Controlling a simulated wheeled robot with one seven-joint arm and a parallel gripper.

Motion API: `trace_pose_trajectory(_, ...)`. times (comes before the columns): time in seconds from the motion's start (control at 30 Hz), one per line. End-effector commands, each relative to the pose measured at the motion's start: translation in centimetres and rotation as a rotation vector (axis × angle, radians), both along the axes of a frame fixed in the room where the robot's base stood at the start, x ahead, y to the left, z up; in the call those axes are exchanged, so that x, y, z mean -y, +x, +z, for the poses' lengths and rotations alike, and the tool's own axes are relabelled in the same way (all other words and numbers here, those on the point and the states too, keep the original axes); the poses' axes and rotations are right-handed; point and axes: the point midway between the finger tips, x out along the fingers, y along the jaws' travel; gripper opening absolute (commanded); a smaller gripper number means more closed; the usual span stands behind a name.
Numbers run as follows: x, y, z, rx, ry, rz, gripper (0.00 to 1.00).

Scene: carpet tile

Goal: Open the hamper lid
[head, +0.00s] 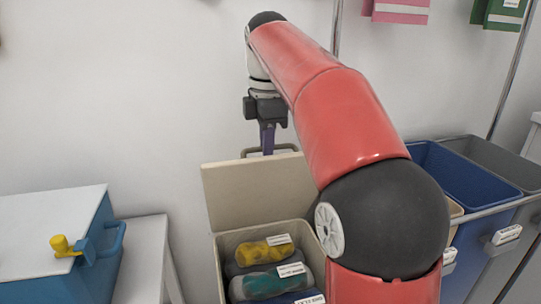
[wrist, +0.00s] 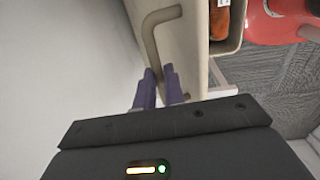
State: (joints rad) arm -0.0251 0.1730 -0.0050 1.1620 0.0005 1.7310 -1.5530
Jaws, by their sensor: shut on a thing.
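The beige hamper (head: 218,243) stands below my arm in the head view. Its lid (head: 255,192) is raised, tilted back near the wall, and the inside shows. A bar handle (head: 286,147) is at the lid's top edge; the handle also shows in the wrist view (wrist: 149,30). My gripper (head: 267,150) points down with its purple fingers at this handle. In the wrist view the fingers (wrist: 160,72) are shut on the handle's lower part. My arm hides the hamper's right side in the head view.
Rolled items, yellow (head: 258,253) and teal (head: 268,283), lie in the hamper. A blue box (head: 50,235) with a yellow knob and a white stand (head: 145,255) are at left. A blue bin (head: 455,180) and grey bin (head: 500,165) are at right. The wall is close behind.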

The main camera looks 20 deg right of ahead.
Motion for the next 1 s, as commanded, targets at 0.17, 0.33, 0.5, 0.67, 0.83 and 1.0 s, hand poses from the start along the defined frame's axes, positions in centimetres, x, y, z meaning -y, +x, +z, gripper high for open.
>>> trace_pose_trajectory(0.17,0.0,1.9,-0.3,-0.062,-0.001,-0.002,0.0)
trace_pose_trajectory(0.33,0.0,2.9,0.1,-0.103,-0.001,-0.002,0.0)
trace_pose_trajectory(0.5,0.0,3.5,0.2,-0.129,-0.001,-0.002,0.0)
trace_pose_trajectory(0.67,0.0,3.8,0.3,-0.14,-0.001,-0.002,0.0)
trace_pose_trajectory(0.83,0.0,3.9,0.3,-0.144,-0.001,-0.002,0.0)
trace_pose_trajectory(1.0,0.0,3.9,0.2,-0.145,-0.001,-0.002,0.0)
